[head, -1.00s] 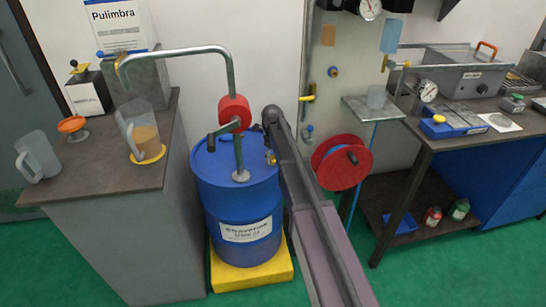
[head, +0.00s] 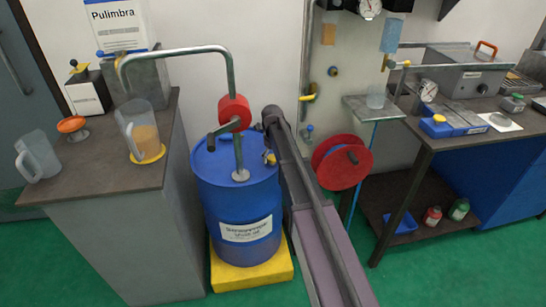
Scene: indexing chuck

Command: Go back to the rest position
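My arm reaches up from the bottom of the head view, past the right side of the blue drum. Its far end stops near the drum's top right edge. The fingers of my gripper cannot be made out, so whether it is open or holds anything does not show. The blue drum (head: 236,205) stands on a yellow base (head: 252,270), with a red hand pump (head: 234,113) and a bent metal pipe on top.
At left, a counter (head: 105,165) bears a jug with amber liquid (head: 140,130), an empty jug (head: 37,156) and an orange dish (head: 72,125). A red reel (head: 335,165) is right of my arm. A workbench (head: 455,135) stands at right. Green floor is open in front.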

